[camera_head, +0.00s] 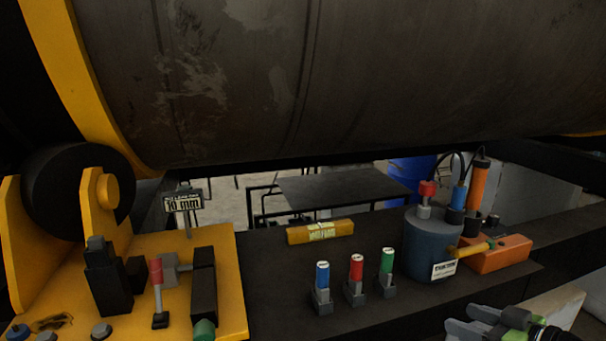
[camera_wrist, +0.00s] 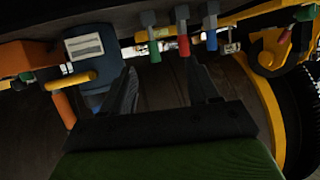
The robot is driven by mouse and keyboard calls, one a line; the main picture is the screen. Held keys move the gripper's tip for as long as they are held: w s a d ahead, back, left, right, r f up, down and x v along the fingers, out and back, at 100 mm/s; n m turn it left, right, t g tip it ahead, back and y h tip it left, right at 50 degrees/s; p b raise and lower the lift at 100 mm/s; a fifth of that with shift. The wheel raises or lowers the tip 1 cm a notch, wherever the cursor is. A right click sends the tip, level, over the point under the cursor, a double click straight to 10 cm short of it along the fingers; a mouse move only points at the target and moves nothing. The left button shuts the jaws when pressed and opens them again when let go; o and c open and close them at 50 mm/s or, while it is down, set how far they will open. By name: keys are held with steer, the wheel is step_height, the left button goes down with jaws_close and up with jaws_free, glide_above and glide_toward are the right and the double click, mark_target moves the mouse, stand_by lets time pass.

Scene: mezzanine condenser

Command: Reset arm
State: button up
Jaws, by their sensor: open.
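My gripper (camera_head: 476,327) shows at the bottom right of the head view, in front of the dark bench's near edge. It is open, and nothing shows between its fingers. In the wrist view the two dark fingers (camera_wrist: 165,88) stand apart, with the bench items beyond them appearing upside down. The fingers look clear of the grey-blue canister (camera_wrist: 88,42) and of the blue, red and green capped pieces. Most of my arm is out of the head view.
On the dark bench (camera_head: 275,285) stand blue (camera_head: 322,275), red (camera_head: 356,268) and green (camera_head: 387,260) capped pieces, a yellow level (camera_head: 320,231), a canister (camera_head: 432,240) with tools and an orange block (camera_head: 500,254). A yellow roller stand (camera_head: 215,240) is left. A large cylinder (camera_head: 330,75) hangs above.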

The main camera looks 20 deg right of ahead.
steer(key=w+a+f+g+h+b, duration=0.15)
steer(key=a+g, duration=0.25)
steer(key=a, duration=0.6)
steer(key=w+a+f+g+y+b, duration=0.1)
steer(key=a+f+g, duration=0.2)
steer(key=a, duration=0.8)
steer(key=s+a+f+m+h+b, duration=0.1)
steer(key=s+a, duration=0.4)
steer(key=s, duration=0.7)
steer(key=shift+s+m+g+h+b, duration=0.3)
steer(key=shift+s+m+g+h, duration=0.1)
steer(key=shift+m+h, duration=0.6)
steer(key=shift+d, duration=0.1)
steer(key=shift+c, duration=0.3)
